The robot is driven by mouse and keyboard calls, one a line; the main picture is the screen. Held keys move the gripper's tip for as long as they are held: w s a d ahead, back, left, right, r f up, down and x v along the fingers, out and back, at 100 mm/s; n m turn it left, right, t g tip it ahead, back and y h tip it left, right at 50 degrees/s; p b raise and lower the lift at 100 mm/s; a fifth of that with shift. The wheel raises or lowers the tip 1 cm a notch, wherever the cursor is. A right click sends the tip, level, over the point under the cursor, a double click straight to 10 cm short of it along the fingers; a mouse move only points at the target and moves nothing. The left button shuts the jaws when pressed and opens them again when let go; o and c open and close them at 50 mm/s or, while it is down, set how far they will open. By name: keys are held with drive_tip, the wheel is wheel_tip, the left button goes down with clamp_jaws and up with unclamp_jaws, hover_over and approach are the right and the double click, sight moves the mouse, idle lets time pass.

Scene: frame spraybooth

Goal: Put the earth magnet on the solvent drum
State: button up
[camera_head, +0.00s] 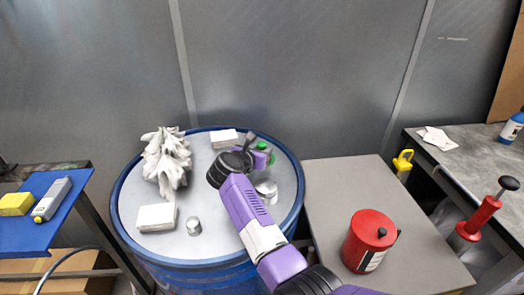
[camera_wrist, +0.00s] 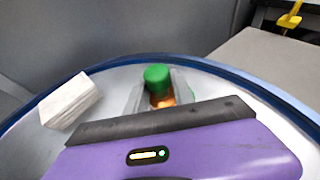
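The solvent drum (camera_head: 222,250) is the blue drum with a pale grey top; its blue rim (camera_wrist: 262,92) also shows in the wrist view. Two small silvery cylinders stand on it, one at the front (camera_head: 194,226) and one near my arm (camera_head: 266,190); I cannot tell whether either is the earth magnet. My gripper (camera_head: 260,150) is over the drum's far right part. In the wrist view its two grey fingers (camera_wrist: 160,98) stand either side of a bottle with a green cap (camera_wrist: 157,75) and orange body. Whether they touch it is not clear.
A crumpled white heap (camera_head: 166,160) and white blocks (camera_head: 156,217) (camera_head: 224,138) crowd the drum top. A red canister (camera_head: 368,241) stands on the grey table (camera_head: 330,185). A red plunger-like tool (camera_head: 480,215) and yellow hook (camera_head: 402,162) are at right. A blue-topped bench (camera_head: 48,228) is left.

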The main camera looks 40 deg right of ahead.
drive_tip(key=o, duration=0.4)
drive_tip(key=shift+c, duration=0.2)
drive_tip(key=shift+r, duration=0.1)
drive_tip(key=shift+r, duration=0.2)
drive_tip(key=v, duration=1.2)
drive_tip(key=shift+b, duration=0.35)
